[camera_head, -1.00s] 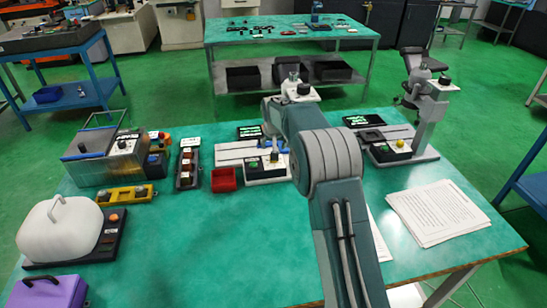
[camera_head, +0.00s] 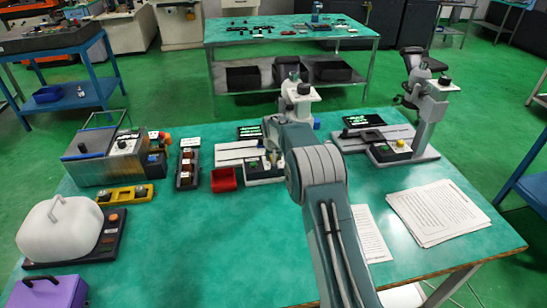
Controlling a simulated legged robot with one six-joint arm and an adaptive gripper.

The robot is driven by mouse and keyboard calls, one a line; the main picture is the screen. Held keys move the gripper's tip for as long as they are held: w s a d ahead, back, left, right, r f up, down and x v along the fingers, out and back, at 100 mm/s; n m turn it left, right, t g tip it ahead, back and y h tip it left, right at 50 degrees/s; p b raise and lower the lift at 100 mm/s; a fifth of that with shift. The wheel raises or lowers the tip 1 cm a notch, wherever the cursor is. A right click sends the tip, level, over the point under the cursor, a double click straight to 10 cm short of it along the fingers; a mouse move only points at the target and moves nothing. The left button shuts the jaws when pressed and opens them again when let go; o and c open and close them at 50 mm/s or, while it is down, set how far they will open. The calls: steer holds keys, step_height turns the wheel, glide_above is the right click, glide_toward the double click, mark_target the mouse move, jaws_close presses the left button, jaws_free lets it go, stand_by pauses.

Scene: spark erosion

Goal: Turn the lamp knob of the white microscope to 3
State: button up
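The white microscope (camera_head: 303,94) stands at the back middle of the green table, partly hidden behind my arm. Its head shows above my arm, and its stage plate (camera_head: 232,152) reaches out to the left. Its small control box (camera_head: 254,173) sits at the front of the base, with a green button on its face. My gripper (camera_head: 272,159) is small and dark at the right part of this box, just left of my arm's forearm. It hides the lamp knob, and I cannot see the pointer or scale. I cannot tell whether the fingers are open or touch the knob.
A grey microscope (camera_head: 432,108) with a yellow knob (camera_head: 401,143) stands to the right. Papers (camera_head: 438,213) lie at the right. The table's front middle is clear.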

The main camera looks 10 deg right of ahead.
steer(key=shift+f, duration=0.1)
jaws_close()
steer(key=m+h, duration=0.1)
steer(key=m, duration=0.1)
steer(key=shift+a+m, duration=0.15)
steer(key=shift+m, duration=0.25)
steer(key=m+g+h, duration=0.1)
steer(key=m, duration=0.2)
steer(key=shift+a+m, duration=0.1)
steer(key=shift+m, duration=0.2)
steer(key=m, duration=0.2)
steer(key=m+g+h, duration=0.1)
steer(key=m, duration=0.2)
steer(key=shift+w+f+g, duration=0.1)
steer(key=shift+w+g, duration=0.05)
steer(key=shift+g, duration=0.15)
steer(key=shift+a+m+h, duration=0.1)
steer(key=shift+m+h, duration=0.2)
steer(key=shift+m, duration=0.1)
steer(key=o, duration=1.1)
jaws_free()
steer(key=shift+c, duration=0.2)
